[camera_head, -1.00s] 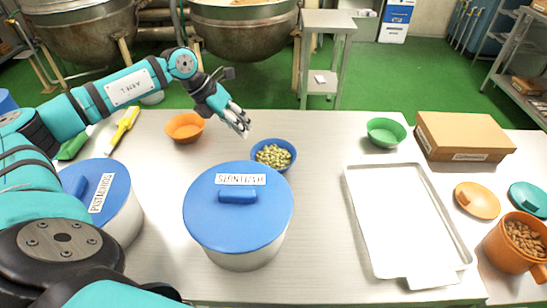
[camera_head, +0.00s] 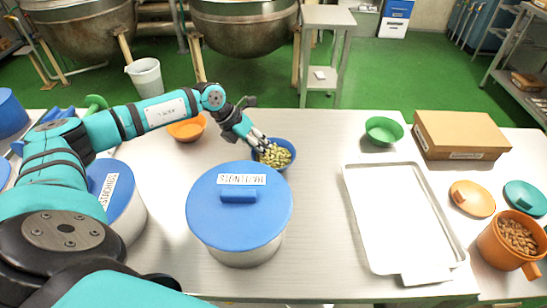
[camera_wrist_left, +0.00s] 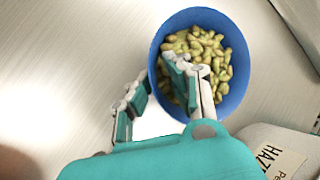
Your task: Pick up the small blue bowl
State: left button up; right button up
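The small blue bowl (camera_head: 291,163) stands on the table behind the large blue-lidded pot and holds greenish nuts (camera_head: 274,155). It also shows in the left wrist view (camera_wrist_left: 239,50). My left gripper (camera_head: 262,147) is at the bowl's left rim. In the left wrist view the gripper (camera_wrist_left: 160,97) is open, with one finger over the inside of the bowl and the other outside to the left. The near rim lies between the fingers. Whether a finger touches the bowl cannot be told. My right gripper is not in view.
The blue-lidded pot (camera_head: 238,245) stands close in front of the bowl. An orange bowl (camera_head: 187,131) is behind left, a green bowl (camera_head: 384,136) to the right. A white tray (camera_head: 395,215) and a cardboard box (camera_head: 460,133) lie further right. Table between bowl and tray is clear.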

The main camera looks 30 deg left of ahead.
pick_arm(q)
grip_shut()
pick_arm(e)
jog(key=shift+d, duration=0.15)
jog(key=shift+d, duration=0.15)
pick_arm(q)
jog(key=shift+r, duration=0.15)
